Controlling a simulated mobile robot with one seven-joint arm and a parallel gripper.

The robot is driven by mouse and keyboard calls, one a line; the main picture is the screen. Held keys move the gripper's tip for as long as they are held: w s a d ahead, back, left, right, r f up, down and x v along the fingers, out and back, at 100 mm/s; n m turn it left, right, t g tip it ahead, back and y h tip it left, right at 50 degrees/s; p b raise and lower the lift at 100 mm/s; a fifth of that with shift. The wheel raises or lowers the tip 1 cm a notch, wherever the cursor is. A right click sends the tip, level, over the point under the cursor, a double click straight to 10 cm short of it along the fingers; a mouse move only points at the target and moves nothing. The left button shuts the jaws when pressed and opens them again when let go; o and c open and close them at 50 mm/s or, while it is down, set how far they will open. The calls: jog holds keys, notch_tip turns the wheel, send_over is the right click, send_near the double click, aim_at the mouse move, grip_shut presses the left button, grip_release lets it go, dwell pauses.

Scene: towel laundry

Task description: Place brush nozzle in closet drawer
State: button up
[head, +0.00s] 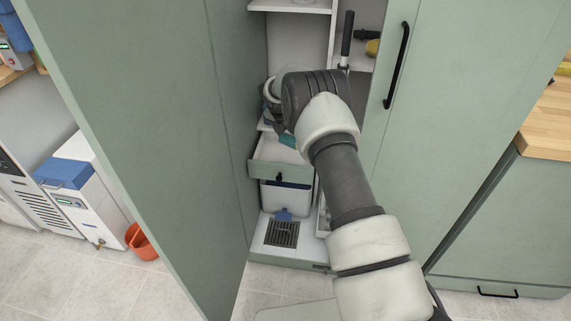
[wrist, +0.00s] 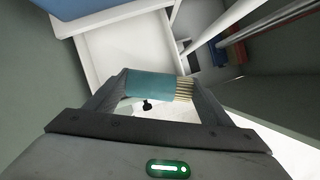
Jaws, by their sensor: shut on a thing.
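The brush nozzle (wrist: 155,85) is teal with pale bristles at its right end. My gripper (wrist: 158,92) is shut on it, with the nozzle lying across between the fingers. In the head view a small teal patch of the nozzle (head: 287,140) shows below my wrist, above the closet drawer (head: 265,171). The drawer is pulled out, with a green front, a dark knob and a white inside. In the wrist view the white drawer inside (wrist: 125,50) shows beyond the nozzle. My arm hides part of the drawer in the head view.
A tall green closet door (head: 160,130) stands open on the left, another door (head: 455,120) on the right. Below the drawer are a white bin (head: 285,197) and a floor grate (head: 282,234). A black-handled tool (head: 347,35) stands upright at the shelves.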

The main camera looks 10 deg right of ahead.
jog(key=w+f+n+y+b, duration=0.1)
jog(key=w+f+n+y, duration=0.1)
jog(key=w+f+n, duration=0.25)
jog(key=b, duration=0.3)
send_near(290, 161)
jog(key=shift+n+t, duration=0.25)
jog(key=shift+t, duration=0.15)
jog(key=f, duration=0.2)
jog(key=s+f, duration=0.1)
jog(key=f, duration=0.2)
jog(key=shift+s+d+f, duration=0.2)
jog(key=shift+f, duration=0.1)
jog(key=shift+r, duration=0.1)
jog(key=o, duration=1)
